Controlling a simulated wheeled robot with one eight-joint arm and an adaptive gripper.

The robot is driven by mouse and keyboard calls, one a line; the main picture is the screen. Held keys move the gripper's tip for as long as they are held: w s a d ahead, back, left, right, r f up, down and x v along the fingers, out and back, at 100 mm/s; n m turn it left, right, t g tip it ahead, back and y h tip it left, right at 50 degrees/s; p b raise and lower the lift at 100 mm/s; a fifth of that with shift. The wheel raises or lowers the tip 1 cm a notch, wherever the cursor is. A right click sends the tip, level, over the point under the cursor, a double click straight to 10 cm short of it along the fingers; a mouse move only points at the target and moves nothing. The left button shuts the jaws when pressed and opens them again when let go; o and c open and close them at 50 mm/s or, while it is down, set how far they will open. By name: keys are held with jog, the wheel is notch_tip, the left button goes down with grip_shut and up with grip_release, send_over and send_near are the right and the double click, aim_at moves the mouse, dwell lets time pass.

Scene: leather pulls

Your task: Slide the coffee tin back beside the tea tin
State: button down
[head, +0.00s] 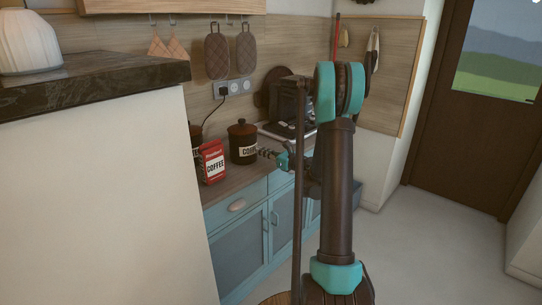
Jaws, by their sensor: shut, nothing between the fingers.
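The coffee tin (241,144) is a dark round canister with a reddish lid and a pale label, upright on the wooden counter. Another dark tin (195,131), probably the tea tin, stands to its left. It is mostly hidden behind a red and white coffee packet and the near wall, and its label cannot be read. A gap shows between the two tins. My gripper (262,152) is shut and empty just right of the coffee tin, at label height. I cannot tell whether its fingertips touch the tin.
The red coffee packet (212,162) stands near the counter's front edge, left of the coffee tin. A dark coffee machine (288,105) stands further back to the right. A cord hangs from the wall socket (234,88) behind the tins. Blue cabinets (250,238) are below.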

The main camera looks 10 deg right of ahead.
jog(key=shift+w+a, duration=0.5)
jog(key=shift+w, duration=0.05)
jog(key=shift+w, duration=0.1)
jog(key=x, duration=1.5)
jog(key=shift+w+a, duration=0.15)
jog(key=shift+a, duration=0.1)
